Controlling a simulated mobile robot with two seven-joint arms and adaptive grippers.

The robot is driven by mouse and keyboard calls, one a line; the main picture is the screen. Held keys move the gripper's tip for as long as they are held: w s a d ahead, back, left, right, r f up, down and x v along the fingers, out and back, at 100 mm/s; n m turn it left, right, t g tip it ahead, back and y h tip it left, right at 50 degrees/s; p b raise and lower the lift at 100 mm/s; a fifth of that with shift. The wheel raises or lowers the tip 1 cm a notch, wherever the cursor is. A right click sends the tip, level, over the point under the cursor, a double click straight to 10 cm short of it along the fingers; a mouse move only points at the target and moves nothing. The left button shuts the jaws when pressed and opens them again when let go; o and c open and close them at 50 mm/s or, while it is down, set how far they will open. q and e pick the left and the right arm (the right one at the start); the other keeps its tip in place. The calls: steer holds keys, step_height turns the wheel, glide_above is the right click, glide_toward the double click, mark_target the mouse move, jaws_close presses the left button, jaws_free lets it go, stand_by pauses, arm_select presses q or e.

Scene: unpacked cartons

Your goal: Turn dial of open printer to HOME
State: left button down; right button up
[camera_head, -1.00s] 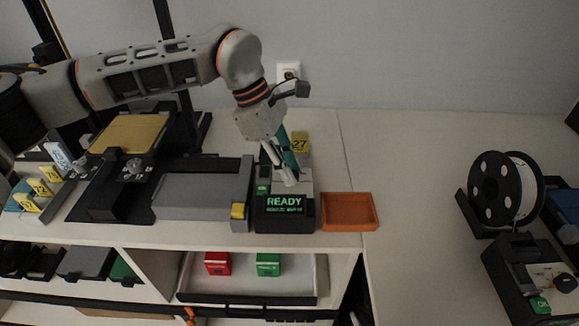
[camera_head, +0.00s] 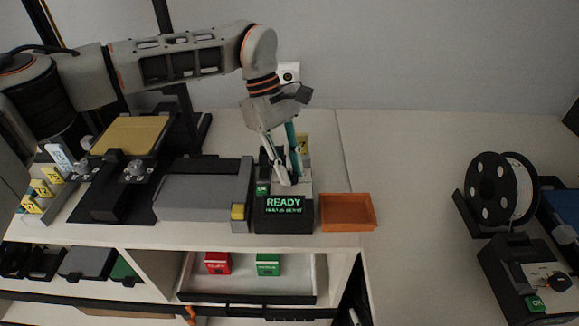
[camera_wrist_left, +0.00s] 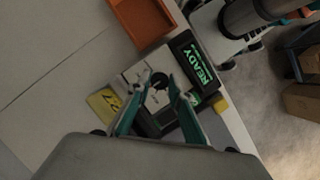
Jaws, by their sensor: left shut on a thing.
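The printer with the gold bed (camera_head: 130,134) stands at the left of the bench. To the right of its grey body, a black control box (camera_head: 284,214) has a lit green display reading READY. The display (camera_wrist_left: 194,60) also shows in the left wrist view. My left gripper (camera_head: 288,180) points down onto the box's light top panel. In the left wrist view its fingers (camera_wrist_left: 161,92) are shut on the dark round dial (camera_wrist_left: 158,80), one on each side. The fingers partly hide the dial, and its setting cannot be read. My right gripper is not in view.
An orange tray (camera_head: 348,212) stands just right of the control box. A yellow 27 tag (camera_wrist_left: 105,103) is behind the box. At the far right are a filament spool (camera_head: 502,189) and another control box with a dial (camera_head: 562,281). The bench between is clear.

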stand_by(0.3)
arm_select(q)
steer(key=c, duration=1.8)
jaws_free()
steer(key=v, duration=1.2)
